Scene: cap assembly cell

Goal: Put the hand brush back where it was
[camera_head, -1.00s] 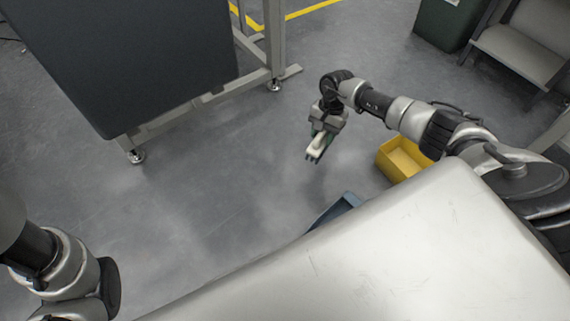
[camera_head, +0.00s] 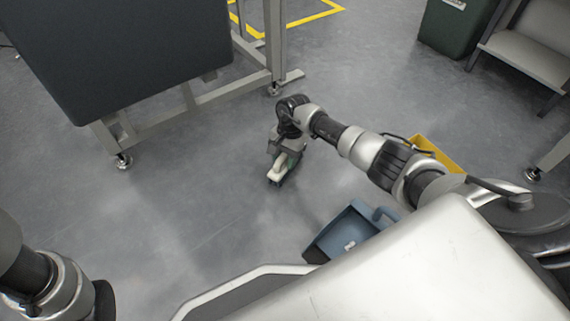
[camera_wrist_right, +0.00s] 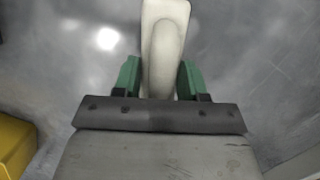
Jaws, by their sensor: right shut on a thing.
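My right gripper (camera_head: 287,160) is shut on the hand brush (camera_head: 277,174), out over the grey floor in the middle of the head view. In the right wrist view the brush's cream handle (camera_wrist_right: 164,45) lies between the two green finger pads of the gripper (camera_wrist_right: 160,78). The bristles cannot be made out. A blue dustpan (camera_head: 343,237) lies to the right of and nearer than the brush, partly covered by my own body. My left arm shows at the lower left, but its gripper is out of the picture.
A yellow bin (camera_head: 437,152) stands behind my right arm and also shows in the right wrist view (camera_wrist_right: 14,148). A dark-panelled stand (camera_head: 130,50) on a grey frame is at the upper left. A dark green bin (camera_head: 450,25) is at the upper right. Floor around the brush is clear.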

